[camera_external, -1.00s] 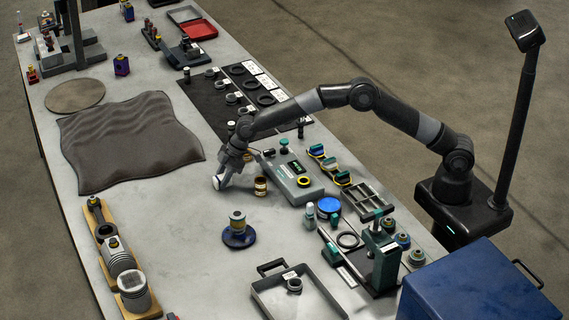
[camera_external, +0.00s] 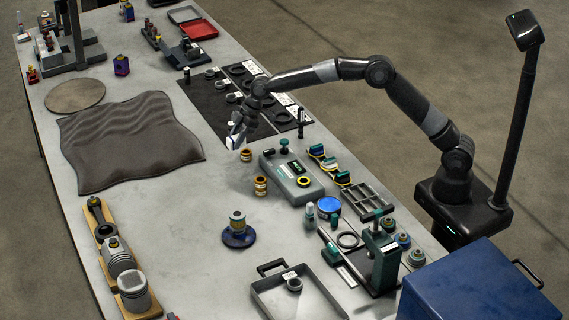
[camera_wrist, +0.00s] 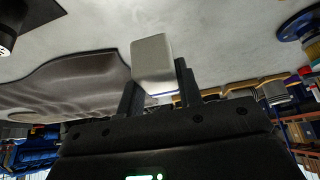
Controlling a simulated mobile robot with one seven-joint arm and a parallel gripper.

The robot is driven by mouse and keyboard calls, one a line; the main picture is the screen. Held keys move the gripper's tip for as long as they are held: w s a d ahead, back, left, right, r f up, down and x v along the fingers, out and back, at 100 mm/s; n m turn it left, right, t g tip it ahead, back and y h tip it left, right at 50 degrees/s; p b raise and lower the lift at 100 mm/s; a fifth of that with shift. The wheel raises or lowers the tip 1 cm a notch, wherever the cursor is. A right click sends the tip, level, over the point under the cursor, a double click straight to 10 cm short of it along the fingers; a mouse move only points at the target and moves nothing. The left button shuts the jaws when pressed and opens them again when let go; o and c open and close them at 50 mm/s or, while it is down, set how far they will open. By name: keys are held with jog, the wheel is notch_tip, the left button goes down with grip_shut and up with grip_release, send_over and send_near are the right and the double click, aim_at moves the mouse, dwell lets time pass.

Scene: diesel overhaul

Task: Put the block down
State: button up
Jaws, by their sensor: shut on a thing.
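The block (camera_wrist: 152,62) is small and pale grey-white with a thin blue line along its lower edge in the wrist view. My gripper (camera_wrist: 156,88) is shut on it, with one dark finger on each side. In the external view my gripper (camera_external: 239,134) is beside the near edge of the black mat, and the block (camera_external: 231,143) shows as a small white patch at its tip. I cannot tell how far the block is above the table.
Small brass-coloured cylinders (camera_external: 260,186) and (camera_external: 246,155) stand near my gripper. A green-grey tester (camera_external: 292,180) is to the right. The black mat (camera_external: 213,108) holds several rings. A dark wavy cloth (camera_external: 130,142) lies left. Bare table (camera_external: 185,205) lies in front.

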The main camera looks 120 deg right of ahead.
jog(key=shift+s+d+r, duration=0.25)
jog(key=shift+s+r, duration=0.15)
jog(key=shift+s, duration=0.15)
jog(key=a+n+g+y, duration=0.45)
jog(key=a+n, duration=0.85)
jog(key=a, duration=2.1)
jog(key=shift+t+y, duration=0.35)
jog(key=shift+y, duration=0.2)
jog(key=w+a+f, duration=0.1)
jog(key=a+f, duration=0.1)
jog(key=a, duration=0.1)
jog(key=w+a+f, duration=0.2)
jog(key=a, duration=0.1)
jog(key=w+a+f, duration=0.2)
jog(key=a, duration=0.2)
jog(key=shift+w+f, duration=0.2)
jog(key=shift+f, duration=0.05)
jog(key=shift+w+a+f, duration=0.1)
jog(key=shift+a+f, duration=0.1)
jog(key=shift+f, duration=1.9)
jog(key=shift+f, duration=0.1)
jog(key=o, duration=1)
